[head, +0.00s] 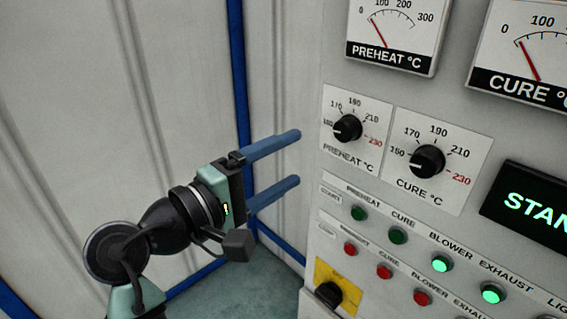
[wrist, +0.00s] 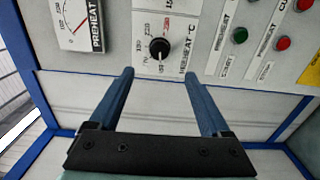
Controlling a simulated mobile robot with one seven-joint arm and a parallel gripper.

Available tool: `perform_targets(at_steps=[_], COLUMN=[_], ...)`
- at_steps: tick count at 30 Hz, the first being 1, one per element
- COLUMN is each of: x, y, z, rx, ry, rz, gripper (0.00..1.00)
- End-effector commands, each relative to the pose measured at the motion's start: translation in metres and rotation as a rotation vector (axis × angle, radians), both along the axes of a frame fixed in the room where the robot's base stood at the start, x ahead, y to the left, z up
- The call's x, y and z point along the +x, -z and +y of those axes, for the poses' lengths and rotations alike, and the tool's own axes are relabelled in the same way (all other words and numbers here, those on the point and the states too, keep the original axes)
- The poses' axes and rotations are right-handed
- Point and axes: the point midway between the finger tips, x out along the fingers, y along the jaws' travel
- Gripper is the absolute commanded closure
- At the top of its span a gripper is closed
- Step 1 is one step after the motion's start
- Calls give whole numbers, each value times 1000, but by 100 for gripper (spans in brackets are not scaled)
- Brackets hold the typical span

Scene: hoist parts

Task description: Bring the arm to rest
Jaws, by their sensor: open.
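My gripper (head: 296,158) is open, with its two blue fingers apart and nothing between them. In the head view it is left of the control panel (head: 457,85), with its fingers pointing toward the preheat knob (head: 347,128). In the wrist view my gripper (wrist: 165,88) shows from behind, and the preheat knob (wrist: 159,48) appears beyond and between the fingertips. I see no contact between fingers and knob. The knob's pointer is toward the low end of its scale.
The cure knob (head: 428,161) sits right of the preheat knob. Below are green buttons (head: 397,236), red buttons (head: 384,271) and a black switch on a yellow plate (head: 329,294). Two gauges and a dark display (head: 530,207) are on the panel. Pale walls with blue edging stand at left.

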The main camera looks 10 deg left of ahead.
Motion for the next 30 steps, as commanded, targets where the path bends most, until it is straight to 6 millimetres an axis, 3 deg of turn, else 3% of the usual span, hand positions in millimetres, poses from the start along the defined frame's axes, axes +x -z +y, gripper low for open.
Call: perform_targets(at_steps=[6,10,14,16,20,24,27,30], x=[1,10,16,9,-28,-83,-114,-131], y=[-1,-12,-49,-80,-144,-200,-222,-232], z=[-1,-9,-23,-32,-50,-66,-72,-76], rx=[14,162,456,632,923,1141,1227,1268], ry=[-8,-96,-278,-401,-646,-900,-1025,-1095], rz=[-9,-101,-317,-466,-745,-975,-1065,-1108], gripper=[19,19,19,19,19,19,19,19])
